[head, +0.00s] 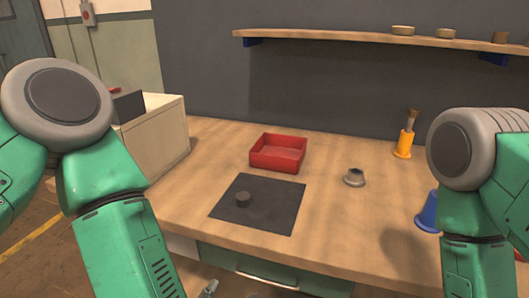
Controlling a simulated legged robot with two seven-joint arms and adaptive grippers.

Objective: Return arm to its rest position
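My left arm (120,235) comes in from the left and bends down past the bottom edge, in front of the workbench. My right arm (475,210) stands at the right side and also runs down out of the picture. Neither gripper can be made out. A small grey part (211,288) shows at the bottom edge beside my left arm, too little of it to tell what it is.
A beige box (160,135) stands left.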

